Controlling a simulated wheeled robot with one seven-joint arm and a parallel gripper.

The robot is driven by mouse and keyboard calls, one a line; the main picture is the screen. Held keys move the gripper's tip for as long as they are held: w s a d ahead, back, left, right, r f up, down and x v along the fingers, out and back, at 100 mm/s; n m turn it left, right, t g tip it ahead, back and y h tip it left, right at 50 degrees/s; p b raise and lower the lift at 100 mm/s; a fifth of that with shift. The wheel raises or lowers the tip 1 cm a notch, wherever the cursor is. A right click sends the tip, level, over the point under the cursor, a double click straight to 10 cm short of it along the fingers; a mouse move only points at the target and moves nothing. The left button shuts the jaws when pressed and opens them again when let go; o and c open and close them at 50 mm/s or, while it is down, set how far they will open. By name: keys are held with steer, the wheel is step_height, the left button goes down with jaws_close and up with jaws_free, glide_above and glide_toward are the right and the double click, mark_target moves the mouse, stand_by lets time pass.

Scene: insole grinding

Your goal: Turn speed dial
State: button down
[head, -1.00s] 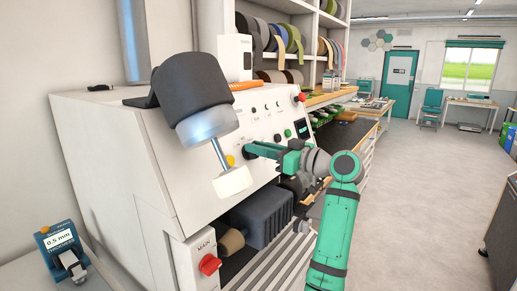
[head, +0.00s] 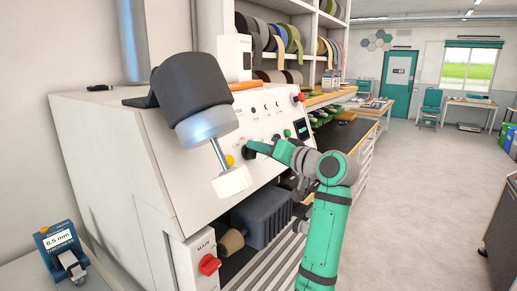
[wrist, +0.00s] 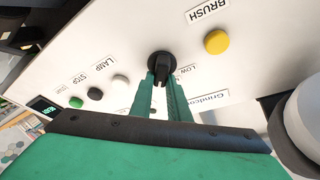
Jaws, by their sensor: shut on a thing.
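The speed dial (wrist: 159,62) is a black round knob with a raised grip bar on the sloped white panel of the grinding machine (head: 100,130). A "LOW" label shows beside it in the wrist view. My gripper (wrist: 163,80) is shut on the dial's grip bar, one green finger on each side. In the head view my gripper (head: 250,149) reaches the panel from the right, and it mostly hides the dial there.
A yellow button (wrist: 217,42) labelled BRUSH and several small buttons sit near the dial. A red MAIN switch (head: 209,264) is below. Open floor (head: 430,190) lies to the right.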

steer(key=shift+f+m+h, duration=0.1)
steer(key=shift+m+h, duration=0.2)
steer(key=shift+m, duration=0.5)
steer(key=shift+d+m, duration=0.1)
steer(key=shift+m, duration=0.2)
steer(key=c, duration=1.7)
jaws_free()
steer(key=shift+s, duration=0.1)
steer(key=v, duration=1)
steer(key=shift+s+d, duration=0.2)
steer(key=shift+s, duration=0.1)
